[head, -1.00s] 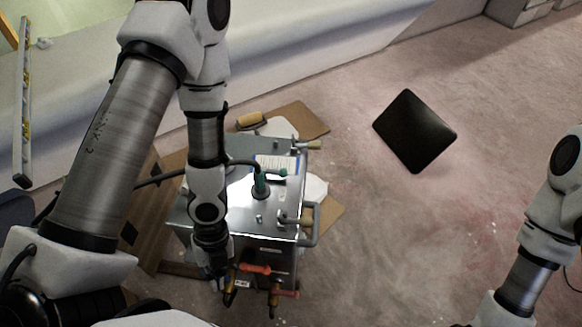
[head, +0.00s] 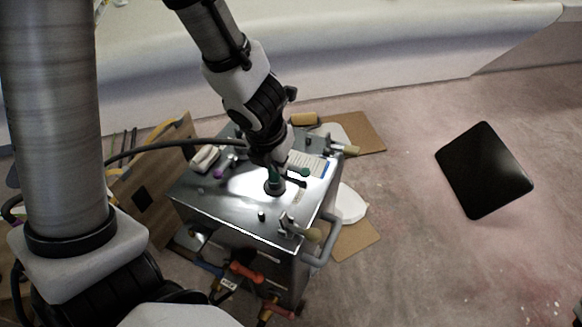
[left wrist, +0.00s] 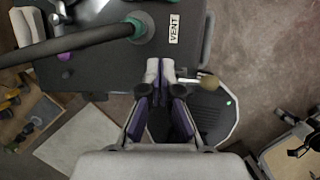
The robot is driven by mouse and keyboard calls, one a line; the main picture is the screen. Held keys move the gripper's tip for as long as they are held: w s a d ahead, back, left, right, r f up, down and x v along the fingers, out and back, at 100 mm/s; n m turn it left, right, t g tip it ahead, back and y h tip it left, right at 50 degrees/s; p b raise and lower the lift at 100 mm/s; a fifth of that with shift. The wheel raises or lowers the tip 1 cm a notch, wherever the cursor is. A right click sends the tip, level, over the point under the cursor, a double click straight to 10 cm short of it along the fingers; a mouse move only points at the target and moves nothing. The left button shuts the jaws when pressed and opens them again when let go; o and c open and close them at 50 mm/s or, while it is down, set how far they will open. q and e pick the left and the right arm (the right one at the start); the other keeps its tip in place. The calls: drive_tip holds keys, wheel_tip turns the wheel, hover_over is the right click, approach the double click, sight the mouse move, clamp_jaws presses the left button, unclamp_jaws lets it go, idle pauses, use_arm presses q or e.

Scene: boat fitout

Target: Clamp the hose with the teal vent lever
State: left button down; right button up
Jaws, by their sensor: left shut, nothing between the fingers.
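The teal vent lever (head: 275,182) stands on the top of a metal tank (head: 225,205), with a teal tip to its right. A black hose (head: 150,152) comes from the left toward it, its end partly hidden by my left arm. In the left wrist view the hose (left wrist: 85,42) runs to the teal fitting (left wrist: 144,28) beside a VENT label (left wrist: 174,28). My left gripper (head: 279,166) hangs just over the lever, partly covering it. It is shut and empty; its fingertips (left wrist: 160,68) are apart from the hose in the wrist view. My right gripper is out of view.
A black panel (head: 484,170) lies on clear floor to the right.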

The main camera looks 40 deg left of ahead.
sight(291, 170)
use_arm(q)
drive_tip(key=b+x, duration=0.7)
drive_tip(key=x, duration=0.3)
drive_tip(key=shift+f+b, duration=0.3)
drive_tip(key=shift+f, duration=0.05)
drive_tip(key=w+p, duration=0.2)
drive_tip(key=w, duration=0.1)
drive_tip(key=shift+w+a+r+p, duration=0.15)
drive_tip(key=shift+w+a+p, duration=0.05)
drive_tip(key=shift+a+p, duration=0.1)
drive_tip(key=shift+w, duration=0.2)
